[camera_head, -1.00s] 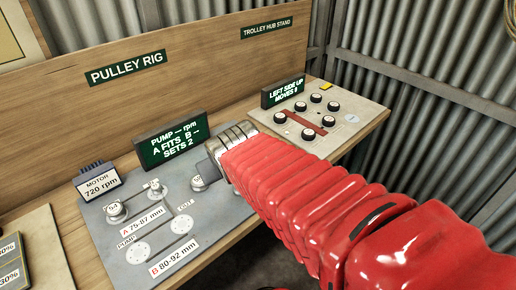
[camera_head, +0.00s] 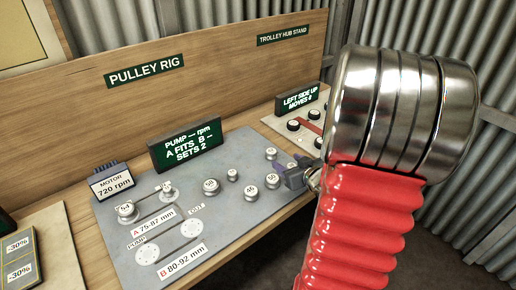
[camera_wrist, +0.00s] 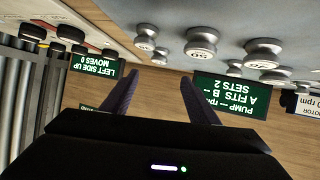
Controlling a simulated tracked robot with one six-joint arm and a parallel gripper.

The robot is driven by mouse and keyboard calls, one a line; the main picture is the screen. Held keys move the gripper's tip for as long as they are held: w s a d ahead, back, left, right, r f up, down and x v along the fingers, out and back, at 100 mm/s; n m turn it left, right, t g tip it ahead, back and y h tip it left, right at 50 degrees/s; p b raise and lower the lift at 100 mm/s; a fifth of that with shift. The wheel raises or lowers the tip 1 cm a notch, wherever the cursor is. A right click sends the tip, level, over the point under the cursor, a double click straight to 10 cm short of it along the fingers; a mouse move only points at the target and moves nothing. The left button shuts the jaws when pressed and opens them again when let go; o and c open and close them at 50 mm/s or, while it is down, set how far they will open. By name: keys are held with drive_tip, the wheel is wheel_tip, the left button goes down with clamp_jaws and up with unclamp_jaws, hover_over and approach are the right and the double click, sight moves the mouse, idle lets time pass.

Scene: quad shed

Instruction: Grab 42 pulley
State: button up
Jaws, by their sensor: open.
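Several grey pulleys stand on the pulley rig's grey board (camera_head: 225,222). One (camera_head: 273,181) seems marked 50, one (camera_head: 251,193) seems marked 45 and another (camera_head: 211,186) has an unclear label. A small pulley (camera_head: 232,175) and one at the back (camera_head: 271,153) have no readable number. I cannot tell which is the 42 pulley. My gripper (camera_head: 305,178) is at the board's right end, right of the pulley marked 50. In the wrist view my gripper (camera_wrist: 160,80) is open, with nothing between its fingers; pulleys, including one marked 50 (camera_wrist: 200,42), show beyond it, upside down.
A motor box (camera_head: 113,183) and a green pump sign (camera_head: 186,146) stand along the back. The trolley hub stand (camera_head: 283,124), with dark knobs, lies to the right. A wooden back panel (camera_head: 230,75) rises behind the bench. Two pale discs (camera_head: 147,254) sit at the board's front.

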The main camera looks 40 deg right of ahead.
drive_tip(key=shift+s+d+f+t+y, duration=0.25)
drive_tip(key=shift+s+f+t+y, duration=0.05)
drive_tip(key=shift+s+f, duration=0.35)
drive_tip(key=shift+w, duration=0.1)
approach(274, 155)
drive_tip(key=x, duration=0.4)
drive_tip(key=shift+a+f, duration=0.15)
drive_tip(key=shift+a, duration=0.1)
drive_tip(key=shift+w+d+f, duration=0.1)
drive_tip(key=shift+w, duration=0.35)
drive_tip(key=shift+x, duration=2.6)
drive_tip(key=shift+d, duration=0.2)
